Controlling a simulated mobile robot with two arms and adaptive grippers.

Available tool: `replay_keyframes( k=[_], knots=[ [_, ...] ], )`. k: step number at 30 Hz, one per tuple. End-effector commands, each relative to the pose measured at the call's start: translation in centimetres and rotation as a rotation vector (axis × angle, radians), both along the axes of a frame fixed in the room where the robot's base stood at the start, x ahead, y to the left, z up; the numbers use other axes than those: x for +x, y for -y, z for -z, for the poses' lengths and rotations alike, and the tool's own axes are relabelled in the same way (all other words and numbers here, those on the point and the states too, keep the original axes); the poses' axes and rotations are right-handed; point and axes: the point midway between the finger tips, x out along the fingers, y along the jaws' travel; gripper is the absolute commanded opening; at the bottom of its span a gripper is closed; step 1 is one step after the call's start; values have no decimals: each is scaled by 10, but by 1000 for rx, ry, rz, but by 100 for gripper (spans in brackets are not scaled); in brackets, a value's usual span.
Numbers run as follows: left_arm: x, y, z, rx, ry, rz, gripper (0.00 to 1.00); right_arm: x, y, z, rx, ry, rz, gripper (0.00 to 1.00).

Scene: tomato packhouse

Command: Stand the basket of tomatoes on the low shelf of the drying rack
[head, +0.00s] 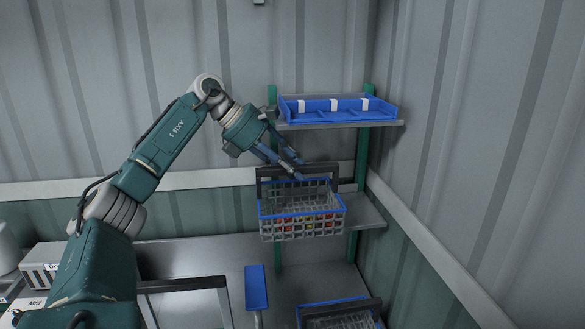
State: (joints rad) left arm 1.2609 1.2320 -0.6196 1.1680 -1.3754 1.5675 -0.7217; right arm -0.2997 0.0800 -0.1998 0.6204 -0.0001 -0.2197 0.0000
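The grey lattice basket (301,229) with a blue rim and dark upright handle holds red and yellowish tomatoes (309,221). My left gripper (300,171) reaches down from the upper left, its fingers at the handle's top bar and shut on it. The basket hangs roughly level at the low shelf (365,212) of the drying rack (361,160). It covers the shelf's left part, and its bottom shows slightly below the line of the shelf's front edge. I cannot tell whether it touches the shelf. My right gripper is not in view.
A blue tray (335,112) with white clips stands on the upper shelf (345,124), above the basket. Another basket (340,318) is at the bottom edge. A blue upright piece (256,288) and a dark-edged frame (182,284) stand left of it. Corrugated walls close the back and right.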

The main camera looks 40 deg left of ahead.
Motion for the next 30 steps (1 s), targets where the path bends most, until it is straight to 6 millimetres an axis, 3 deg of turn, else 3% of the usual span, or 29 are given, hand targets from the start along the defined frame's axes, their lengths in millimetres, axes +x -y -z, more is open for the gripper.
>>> replay_keyframes(
  k=[3,14,30],
  knots=[
    [0,0,0,0,-1,1,42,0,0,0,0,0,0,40],
    [-3,-3,-5,-1,1,0,42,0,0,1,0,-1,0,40],
    [-57,-47,-77,-1,3,1,42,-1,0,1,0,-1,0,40]
  ],
)
